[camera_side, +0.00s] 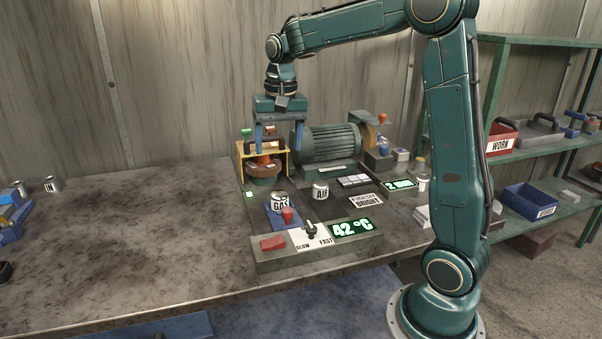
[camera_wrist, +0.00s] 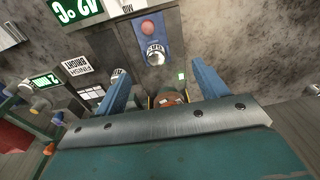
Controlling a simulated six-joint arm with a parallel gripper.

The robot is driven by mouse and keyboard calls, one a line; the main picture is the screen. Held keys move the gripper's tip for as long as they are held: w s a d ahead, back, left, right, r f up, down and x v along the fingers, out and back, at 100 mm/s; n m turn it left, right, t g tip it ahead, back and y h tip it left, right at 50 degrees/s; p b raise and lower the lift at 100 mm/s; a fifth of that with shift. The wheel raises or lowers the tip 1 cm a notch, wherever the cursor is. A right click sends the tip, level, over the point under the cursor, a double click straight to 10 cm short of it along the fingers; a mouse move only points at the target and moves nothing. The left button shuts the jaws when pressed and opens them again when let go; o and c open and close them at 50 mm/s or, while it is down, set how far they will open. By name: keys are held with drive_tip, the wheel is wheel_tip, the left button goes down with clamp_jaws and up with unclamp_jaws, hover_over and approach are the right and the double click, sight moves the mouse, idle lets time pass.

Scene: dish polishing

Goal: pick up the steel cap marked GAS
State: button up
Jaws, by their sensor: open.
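The steel cap marked GAS (camera_side: 280,201) sits on a blue plate (camera_side: 272,219) near the front of the machine, behind a red knob. In the wrist view the cap (camera_wrist: 155,54) shows upside down on the blue strip, beyond and between my fingers. My gripper (camera_side: 279,147) is open, pointing down, with two blue fingers well above and behind the cap, over the yellow-framed polishing station. In the wrist view my gripper (camera_wrist: 164,72) has nothing between its fingers.
A second steel cap marked AIR (camera_side: 320,191) stands right of the GAS cap. A green motor (camera_side: 331,144) stands behind. The control panel (camera_side: 310,238) with a red switch and a 42 °C display lies in front.

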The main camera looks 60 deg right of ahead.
drive_tip(key=m+g, duration=0.1)
drive_tip(key=m, duration=0.1)
hover_over(279, 193)
wheel_tip(279, 193, down, 5)
drive_tip(key=shift+a+f, duration=0.1)
drive_tip(key=shift+f, duration=4)
drive_tip(key=shift+f, duration=2.6)
drive_tip(key=c, duration=1.2)
drive_tip(key=shift+r, duration=0.1)
